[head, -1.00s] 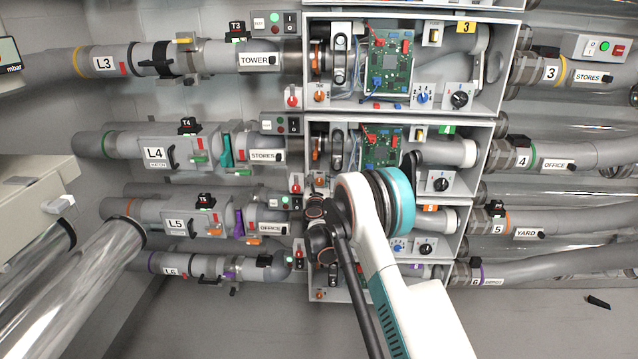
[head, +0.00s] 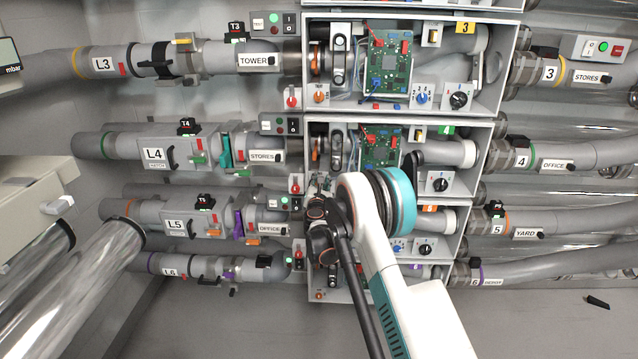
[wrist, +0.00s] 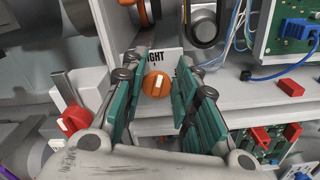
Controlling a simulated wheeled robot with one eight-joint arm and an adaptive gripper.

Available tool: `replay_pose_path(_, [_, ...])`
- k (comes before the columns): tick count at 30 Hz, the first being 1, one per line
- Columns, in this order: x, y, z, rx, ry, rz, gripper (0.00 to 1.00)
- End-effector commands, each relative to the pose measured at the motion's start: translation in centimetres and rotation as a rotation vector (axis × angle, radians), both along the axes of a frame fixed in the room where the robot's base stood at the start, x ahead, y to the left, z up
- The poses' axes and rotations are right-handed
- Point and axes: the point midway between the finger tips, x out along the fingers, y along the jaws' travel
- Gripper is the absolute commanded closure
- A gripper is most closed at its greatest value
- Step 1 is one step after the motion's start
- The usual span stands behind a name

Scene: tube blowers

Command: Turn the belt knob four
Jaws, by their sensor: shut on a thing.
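The belt knob (wrist: 155,84) is a round orange knob with a white pointer mark, which looks nearly upright in the wrist view. It sits on a light panel under a partly hidden label ending in "IGHT". My gripper (wrist: 160,76) has its green-padded fingers on either side of the knob and is shut on it. In the head view my gripper (head: 320,187) is at the lower left of the row four box (head: 398,121), and my wrist and arm hide the knob there.
A red knob (wrist: 76,119) stands close left of my fingers. A circuit board (wrist: 285,30), a blue cable (wrist: 262,75) and red connectors (wrist: 291,87) are at the right. An orange belt part (wrist: 146,12) and a metal pulley (wrist: 202,20) lie just above.

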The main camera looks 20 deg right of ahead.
Motion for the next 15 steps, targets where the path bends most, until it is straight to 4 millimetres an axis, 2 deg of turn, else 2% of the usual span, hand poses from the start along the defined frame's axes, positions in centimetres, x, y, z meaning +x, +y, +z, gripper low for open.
replay_pose_path(15, [-0.24,-0.73,-0.53,0.466,-0.153,0.0,0.96])
